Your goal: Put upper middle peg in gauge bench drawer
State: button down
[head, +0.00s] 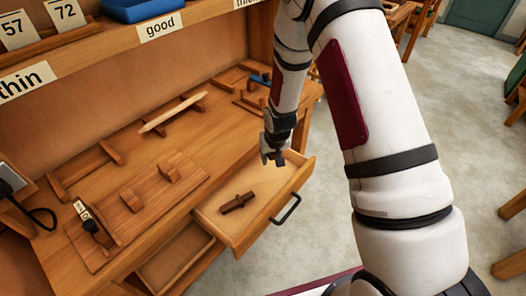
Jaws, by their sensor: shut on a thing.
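My gripper (272,156) is over the back right part of the open gauge bench drawer (279,198), pointing down. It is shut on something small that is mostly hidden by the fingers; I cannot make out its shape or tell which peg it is. A dark brown, peg-like piece (238,203) lies on the drawer floor, to the left of and nearer than the gripper, apart from it. The drawer has a pale floor, wooden walls and a dark handle (286,210).
The wooden bench top (185,135) carries a pale pointed stick (172,114) on supports and a board with small blocks (130,201). A lower drawer (176,254) also stands open. A shelf with labels (160,27) and a blue tray (143,9) is above. Grey floor lies right.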

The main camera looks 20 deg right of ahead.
jog(key=shift+w+a+f+g+b, duration=0.1)
jog(key=shift+w+f+g+b, duration=0.05)
jog(key=shift+w+g+b, duration=0.35)
jog(key=shift+w+a+f+g+b, duration=0.1)
jog(key=shift+w+g+b, duration=0.3)
jog(key=shift+b, duration=0.15)
jog(key=shift+w+r+g+b, duration=0.1)
jog(key=shift+r+g+b, duration=0.15)
jog(key=shift+g+b, duration=0.3)
jog(key=shift+f+b, duration=1.9)
jog(key=shift+f, duration=2.35)
jog(key=c, duration=1.2)
grip_release()
jog(key=shift+c, duration=0.2)
jog(key=shift+r, duration=0.1)
jog(key=r, duration=0.8)
jog(key=s+r, duration=0.1)
jog(key=r, duration=0.3)
